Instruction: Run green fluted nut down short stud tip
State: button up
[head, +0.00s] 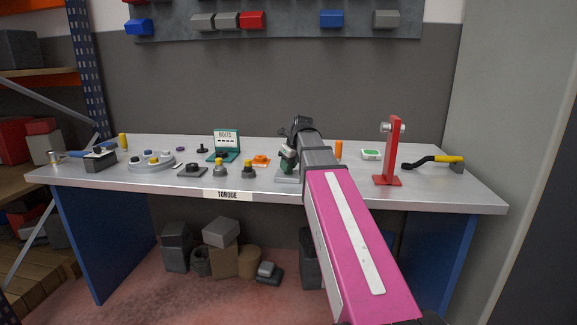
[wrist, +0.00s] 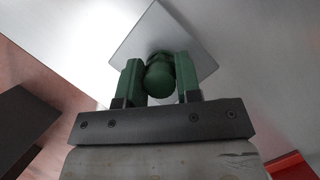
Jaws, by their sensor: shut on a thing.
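The green nut (wrist: 159,80) sits between the two fingers of my gripper (wrist: 160,84) in the wrist view, and the fingers are shut on it. Its rounded end faces the camera; flutes cannot be made out. A square grey plate (wrist: 141,45) lies behind it. In the head view my gripper (head: 288,160) is low over a small grey block-like base (head: 287,179) near the bench's front edge. The short stud is hidden behind the nut and fingers, so I cannot tell whether nut and stud touch.
An orange piece (head: 261,160), a green "BOLTS" box (head: 226,143) and a round grey tray (head: 151,163) are to the left. The front right is clear.

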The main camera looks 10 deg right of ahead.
jog(key=shift+m, duration=0.6)
jog(key=shift+m+t+h, duration=0.4)
jog(key=shift+m, duration=0.4)
jog(key=shift+m+h, duration=0.3)
jog(key=shift+m, duration=0.6)
jog(key=o, duration=0.6)
jog(key=shift+c, duration=0.2)
jog(key=shift+n, duration=0.9)
